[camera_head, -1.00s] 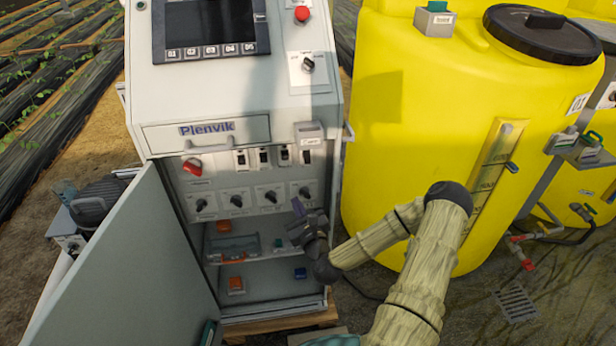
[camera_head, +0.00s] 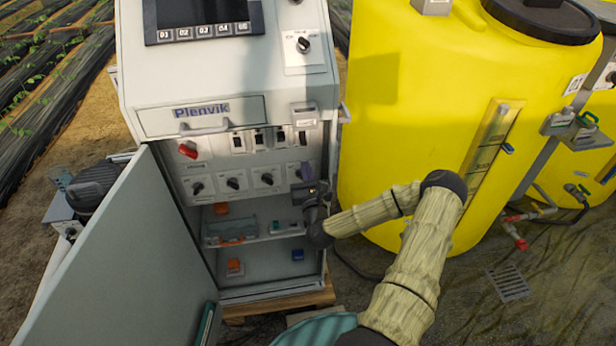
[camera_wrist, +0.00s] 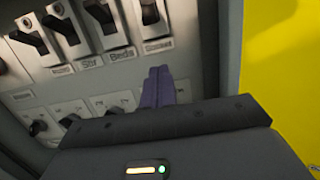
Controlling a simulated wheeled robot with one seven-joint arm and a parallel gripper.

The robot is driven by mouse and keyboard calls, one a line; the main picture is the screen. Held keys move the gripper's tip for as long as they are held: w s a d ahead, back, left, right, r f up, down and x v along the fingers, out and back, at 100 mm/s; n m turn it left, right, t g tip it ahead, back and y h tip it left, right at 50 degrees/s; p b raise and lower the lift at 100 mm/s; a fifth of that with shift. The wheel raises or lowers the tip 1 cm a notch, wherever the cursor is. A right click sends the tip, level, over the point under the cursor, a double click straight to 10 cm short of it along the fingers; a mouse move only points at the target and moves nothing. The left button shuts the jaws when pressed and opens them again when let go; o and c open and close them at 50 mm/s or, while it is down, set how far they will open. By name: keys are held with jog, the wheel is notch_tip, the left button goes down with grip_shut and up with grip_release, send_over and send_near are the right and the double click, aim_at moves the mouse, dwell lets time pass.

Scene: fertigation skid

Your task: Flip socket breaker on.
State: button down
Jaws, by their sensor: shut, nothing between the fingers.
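A row of breakers with dark levers in white frames runs across the upper panel inside the open cabinet. The rightmost breaker (camera_head: 302,138) also shows at the top of the wrist view (camera_wrist: 150,12); its blurred label (camera_wrist: 158,46) seems to read Socket. I cannot tell its lever position for sure. My gripper (camera_head: 307,171) is shut and empty, its purple fingers pointing up towards the panel. In the wrist view the closed fingertips (camera_wrist: 160,72) are just below that label, apart from the breaker lever.
The open cabinet door (camera_head: 130,255) stands at left. A red rotary switch (camera_head: 188,150) sits left of the breakers, and a row of black knobs (camera_head: 232,183) lies below.

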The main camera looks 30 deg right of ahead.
aim_at(301, 149)
jog(key=x, duration=0.4)
jog(key=shift+w+d+r+p, duration=0.1)
jog(key=shift+w+p, duration=0.2)
jog(key=shift+w, duration=0.05)
jog(key=shift+r, duration=0.35)
jog(key=s+r, duration=0.1)
jog(key=r+p, duration=0.1)
jog(key=shift+s+a+r, duration=0.25)
jog(key=shift+s+r, duration=0.1)
jog(key=shift+s, duration=0.05)
jog(key=shift+w+p, duration=0.1)
jog(key=shift+p, duration=0.2)
